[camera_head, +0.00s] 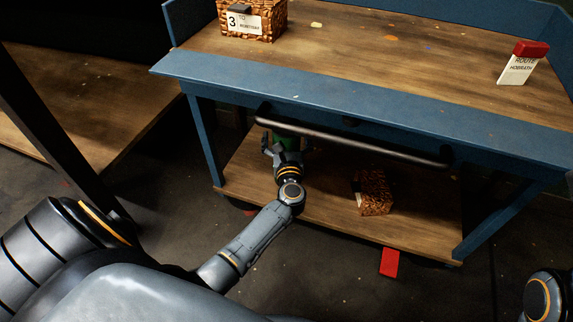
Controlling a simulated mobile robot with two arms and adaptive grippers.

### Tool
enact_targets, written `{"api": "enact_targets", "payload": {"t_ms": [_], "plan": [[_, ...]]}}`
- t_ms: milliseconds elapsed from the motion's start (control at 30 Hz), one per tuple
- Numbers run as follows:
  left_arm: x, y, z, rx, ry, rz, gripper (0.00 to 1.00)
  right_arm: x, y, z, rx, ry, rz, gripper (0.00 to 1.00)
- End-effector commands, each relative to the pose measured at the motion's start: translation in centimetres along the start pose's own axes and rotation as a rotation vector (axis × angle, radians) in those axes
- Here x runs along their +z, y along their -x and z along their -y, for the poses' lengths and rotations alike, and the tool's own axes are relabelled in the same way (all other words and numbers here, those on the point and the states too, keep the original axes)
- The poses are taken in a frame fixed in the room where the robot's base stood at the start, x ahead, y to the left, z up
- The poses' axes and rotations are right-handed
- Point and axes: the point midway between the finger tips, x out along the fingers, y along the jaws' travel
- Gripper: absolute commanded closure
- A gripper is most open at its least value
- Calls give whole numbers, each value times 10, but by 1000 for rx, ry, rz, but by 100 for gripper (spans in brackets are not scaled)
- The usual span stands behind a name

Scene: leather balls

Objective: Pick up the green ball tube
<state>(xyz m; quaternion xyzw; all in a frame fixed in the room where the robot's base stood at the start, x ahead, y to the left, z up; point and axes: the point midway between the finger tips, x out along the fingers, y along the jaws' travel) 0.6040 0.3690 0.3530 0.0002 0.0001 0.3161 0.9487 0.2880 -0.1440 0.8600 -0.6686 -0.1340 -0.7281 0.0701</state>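The green ball tube (284,141) shows only in part, under the bar of the blue cart, above its lower shelf. My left gripper (278,148) reaches in under the bar and is right at the tube, overlapping it in the picture. The fingers are small, dark and partly covered by the bar and my wrist, so I cannot tell whether they are closed on the tube. My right arm shows only a joint at the lower right corner; its gripper is out of the picture.
A dark bar (350,138) runs along the cart's front, over my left wrist. A wicker basket (374,192) sits on the lower shelf (325,205). Another basket (268,22) and a red-topped card (520,65) stand on the top. A red piece (389,262) lies on the floor.

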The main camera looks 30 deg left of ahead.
Motion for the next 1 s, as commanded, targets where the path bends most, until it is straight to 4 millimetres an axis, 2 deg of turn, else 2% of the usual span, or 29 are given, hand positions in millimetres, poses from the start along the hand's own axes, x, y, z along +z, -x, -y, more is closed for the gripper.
{"api": "enact_targets", "payload": {"t_ms": [33,400,433,767,833,1000], "plan": [[0,0,0,0,0,0,14,0,0,0,0,0,0,0],[0,0,0,0,0,0,90,0,0,0,0,0,0,0],[2,0,0,0,0,3,92,0,0,0,0,0,0,0],[7,0,0,1,1,3,92,0,-4,0,0,-1,-4,0],[14,0,0,1,1,4,92,-1,-6,-1,3,-1,-4,0],[41,0,1,0,3,3,92,7,7,-4,25,-9,72,0]]}}
